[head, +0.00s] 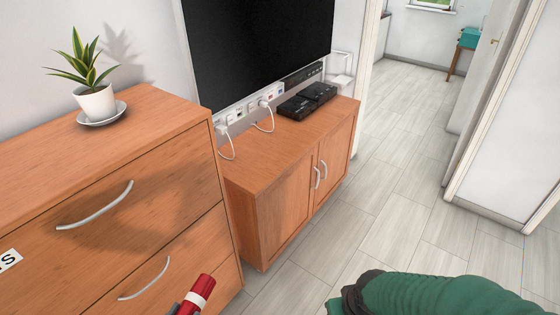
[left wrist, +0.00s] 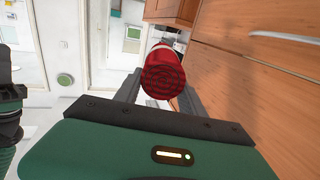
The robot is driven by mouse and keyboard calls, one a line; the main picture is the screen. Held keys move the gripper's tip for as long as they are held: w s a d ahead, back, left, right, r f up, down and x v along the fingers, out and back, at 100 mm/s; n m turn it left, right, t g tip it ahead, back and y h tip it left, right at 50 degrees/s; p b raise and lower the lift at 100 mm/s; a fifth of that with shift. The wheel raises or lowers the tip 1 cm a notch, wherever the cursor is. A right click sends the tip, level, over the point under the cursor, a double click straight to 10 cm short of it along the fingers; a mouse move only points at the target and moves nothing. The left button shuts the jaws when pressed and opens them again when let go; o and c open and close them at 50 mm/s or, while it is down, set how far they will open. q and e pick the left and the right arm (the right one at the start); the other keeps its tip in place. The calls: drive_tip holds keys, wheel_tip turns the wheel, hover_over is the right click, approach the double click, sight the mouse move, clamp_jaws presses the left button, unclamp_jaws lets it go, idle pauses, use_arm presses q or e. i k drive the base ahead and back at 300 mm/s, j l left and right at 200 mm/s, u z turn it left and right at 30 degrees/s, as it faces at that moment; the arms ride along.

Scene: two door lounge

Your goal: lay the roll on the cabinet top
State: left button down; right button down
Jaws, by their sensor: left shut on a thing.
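A red roll with a white band (head: 197,293) shows at the bottom of the head view, in front of the drawer unit. My left gripper (head: 182,307) is shut on it, mostly cut off by the frame edge. In the left wrist view the roll (left wrist: 164,77) points away between the two grey fingers, its round red end toward the camera. The low wooden cabinet (head: 285,205) has two doors with white handles. Its top (head: 250,168) is bare at the front left. The roll is apart from the cabinet, nearer to me. My right arm shows at the lower right; its fingers do not show.
A taller wooden drawer unit (head: 140,215) stands left of the cabinet, with a potted plant (head: 97,102) on it. A black box (head: 307,100) and a white power strip (head: 250,107) with cables occupy the cabinet's back. A television (head: 260,45) hangs above. Open floor (head: 385,205) lies right.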

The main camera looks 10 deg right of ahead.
sight(253, 169)
drive_tip(key=i+l+z, duration=0.25)
drive_tip(key=z, duration=0.2)
drive_tip(key=i+l+z, duration=0.1)
drive_tip(key=i+z, duration=0.75)
drive_tip(key=i+l+u, duration=0.1)
drive_tip(key=i+u, duration=0.3)
drive_tip(key=i+l+u, duration=0.2)
drive_tip(key=u, duration=0.2)
drive_tip(key=i+u, duration=0.25)
drive_tip(key=u, duration=0.25)
drive_tip(key=i+l+u, duration=0.25)
drive_tip(key=u, duration=0.25)
drive_tip(key=i+l+u, duration=0.2)
drive_tip(key=u, duration=0.25)
drive_tip(key=i+l+u, duration=0.15)
drive_tip(key=l+u, duration=0.2)
drive_tip(key=u, duration=0.15)
